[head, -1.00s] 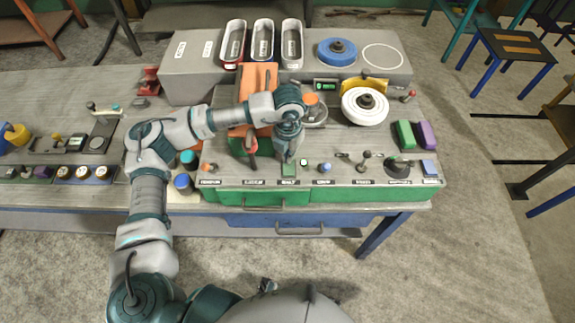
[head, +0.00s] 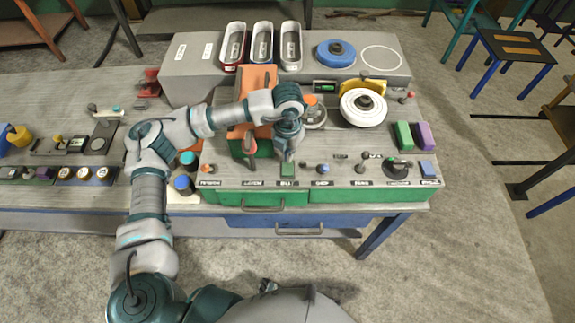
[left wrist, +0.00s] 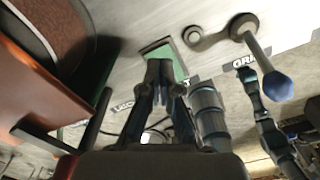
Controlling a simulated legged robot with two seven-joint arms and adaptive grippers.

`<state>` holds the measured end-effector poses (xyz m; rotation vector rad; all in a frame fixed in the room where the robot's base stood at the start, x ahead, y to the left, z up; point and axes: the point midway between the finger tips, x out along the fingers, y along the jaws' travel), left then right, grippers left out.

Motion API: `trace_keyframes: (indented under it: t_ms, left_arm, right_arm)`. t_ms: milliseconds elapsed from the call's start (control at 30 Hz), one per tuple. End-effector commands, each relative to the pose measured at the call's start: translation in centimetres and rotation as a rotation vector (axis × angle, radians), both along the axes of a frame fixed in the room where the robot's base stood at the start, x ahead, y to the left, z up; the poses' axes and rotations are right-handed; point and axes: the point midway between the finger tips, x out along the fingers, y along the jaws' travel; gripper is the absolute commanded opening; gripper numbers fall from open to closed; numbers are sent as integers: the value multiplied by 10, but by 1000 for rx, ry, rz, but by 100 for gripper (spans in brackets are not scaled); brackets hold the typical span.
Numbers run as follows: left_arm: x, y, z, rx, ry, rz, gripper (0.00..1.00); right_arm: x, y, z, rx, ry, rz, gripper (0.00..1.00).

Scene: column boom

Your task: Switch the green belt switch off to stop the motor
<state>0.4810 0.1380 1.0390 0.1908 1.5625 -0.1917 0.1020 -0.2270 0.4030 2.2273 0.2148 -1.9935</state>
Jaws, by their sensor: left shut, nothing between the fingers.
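The green belt switch (head: 288,169) is a small green rectangle at the front of the grey panel, above a label. It also shows in the left wrist view (left wrist: 178,62), partly covered by my fingers. My left gripper (head: 286,158) points down at the switch from just behind it. In the left wrist view its fingertips (left wrist: 160,66) are together, empty, and overlap the green switch; I cannot tell whether they touch it. A small round grey lamp or button (left wrist: 193,35) sits beside the switch. My right gripper is not in view.
A lever with a blue knob (left wrist: 278,86) stands close to the switch. A red-handled lever (head: 249,149) and an orange cover (head: 258,80) are left of and behind my gripper. A white wheel (head: 363,107) is at the right. The floor in front is clear.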

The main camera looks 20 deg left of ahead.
Motion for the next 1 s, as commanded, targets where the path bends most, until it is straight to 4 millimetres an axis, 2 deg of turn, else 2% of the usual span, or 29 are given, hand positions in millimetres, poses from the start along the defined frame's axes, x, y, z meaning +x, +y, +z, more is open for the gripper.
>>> trace_keyframes:
  t_ms: [33,500,1000]
  left_arm:
    - [0,0,7,0,-1,0,0]
    - [0,1,47,-1,0,0,0]
    - [0,1,47,0,1,0,0]
  right_arm:
    - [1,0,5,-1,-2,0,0]
    - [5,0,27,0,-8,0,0]
    - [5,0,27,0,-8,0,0]
